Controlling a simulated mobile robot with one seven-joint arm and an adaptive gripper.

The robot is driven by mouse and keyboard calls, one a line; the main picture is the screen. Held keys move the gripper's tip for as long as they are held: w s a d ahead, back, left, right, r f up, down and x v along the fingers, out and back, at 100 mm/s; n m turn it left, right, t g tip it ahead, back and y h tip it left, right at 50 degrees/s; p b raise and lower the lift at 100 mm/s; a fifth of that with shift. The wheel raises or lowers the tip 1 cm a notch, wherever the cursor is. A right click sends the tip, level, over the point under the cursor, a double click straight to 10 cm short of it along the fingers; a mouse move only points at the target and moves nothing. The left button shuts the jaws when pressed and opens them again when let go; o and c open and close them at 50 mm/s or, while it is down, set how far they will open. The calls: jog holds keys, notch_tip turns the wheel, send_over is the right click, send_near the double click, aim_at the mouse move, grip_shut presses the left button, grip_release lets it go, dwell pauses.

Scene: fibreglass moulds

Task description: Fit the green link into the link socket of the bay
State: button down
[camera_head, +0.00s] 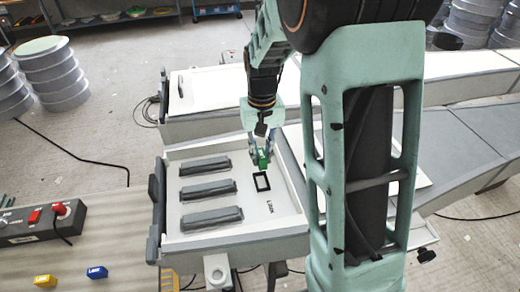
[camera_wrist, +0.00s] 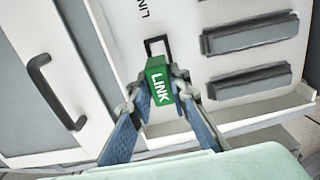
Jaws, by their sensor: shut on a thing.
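My gripper (camera_head: 261,155) is shut on the green link (camera_head: 263,159), seen just behind the black-rimmed socket in the head view. In the wrist view the green link (camera_wrist: 158,87), lettered LINK in white, sits between the fingertips of my gripper (camera_wrist: 161,89). The link socket (camera_head: 262,182) is a black rectangular frame on the white bay panel (camera_head: 228,215), with LINK printed beside it. In the wrist view the socket (camera_wrist: 157,44) is partly hidden by the link's top. The link appears above the panel and apart from the socket; the exact height cannot be told.
Several dark grey bars (camera_head: 207,190) lie in a row left of the socket. A white panel with a black handle (camera_wrist: 52,92) adjoins the bay.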

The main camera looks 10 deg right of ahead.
aim_at(262, 155)
jog(key=shift+s, duration=0.15)
jog(key=shift+f, duration=0.25)
jog(key=shift+f+b, duration=2.1)
jog(key=shift+f, duration=0.55)
jog(key=shift+f+b, duration=0.8)
jog(key=shift+f, duration=0.35)
jog(key=c, duration=1.7)
grip_release()
jog(key=shift+c, duration=0.2)
notch_tip(262, 155, up, 12)
jog(key=shift+r, duration=0.1)
